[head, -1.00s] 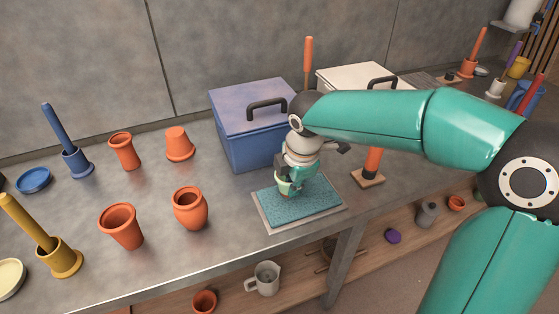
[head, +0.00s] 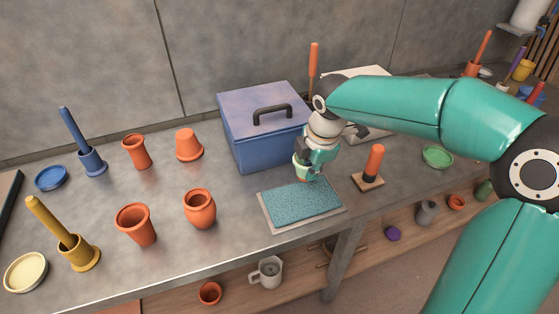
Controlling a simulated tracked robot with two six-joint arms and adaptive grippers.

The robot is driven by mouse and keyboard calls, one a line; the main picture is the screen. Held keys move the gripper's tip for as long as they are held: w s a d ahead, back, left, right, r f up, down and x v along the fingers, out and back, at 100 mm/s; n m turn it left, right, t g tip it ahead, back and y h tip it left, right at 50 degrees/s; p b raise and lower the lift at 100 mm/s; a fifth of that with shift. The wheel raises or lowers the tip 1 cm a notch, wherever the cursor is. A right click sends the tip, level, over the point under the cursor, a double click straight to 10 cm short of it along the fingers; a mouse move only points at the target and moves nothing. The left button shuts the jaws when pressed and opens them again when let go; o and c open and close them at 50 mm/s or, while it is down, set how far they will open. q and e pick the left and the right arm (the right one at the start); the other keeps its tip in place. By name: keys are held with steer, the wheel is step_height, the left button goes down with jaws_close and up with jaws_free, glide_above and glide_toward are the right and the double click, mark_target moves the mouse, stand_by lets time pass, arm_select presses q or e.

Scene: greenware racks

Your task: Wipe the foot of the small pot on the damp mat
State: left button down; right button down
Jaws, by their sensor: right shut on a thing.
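The damp mat is a teal textured pad (head: 300,207) in a pale tray on the grey bench. My right gripper (head: 308,168) is shut on a small pale green pot (head: 301,165). It holds the pot at the mat's back edge, and the pot appears to be a little above the mat. The gripper fingers hide part of the pot, and its foot cannot be made out clearly. My left gripper is not in view.
A blue lidded box (head: 262,130) stands close behind the mat. An orange-handled tool on a wooden base (head: 368,182) is to its right. Several terracotta pots, including a rounded one (head: 199,208), stand to the left. A green dish (head: 437,156) lies farther right.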

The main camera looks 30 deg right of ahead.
steer(key=shift+w+p+v, duration=0.15)
steer(key=shift+p+v, duration=0.35)
steer(key=shift+v, duration=0.2)
steer(key=shift+w+p+v, duration=0.15)
steer(key=shift+p+v, duration=0.35)
steer(key=shift+v, duration=0.2)
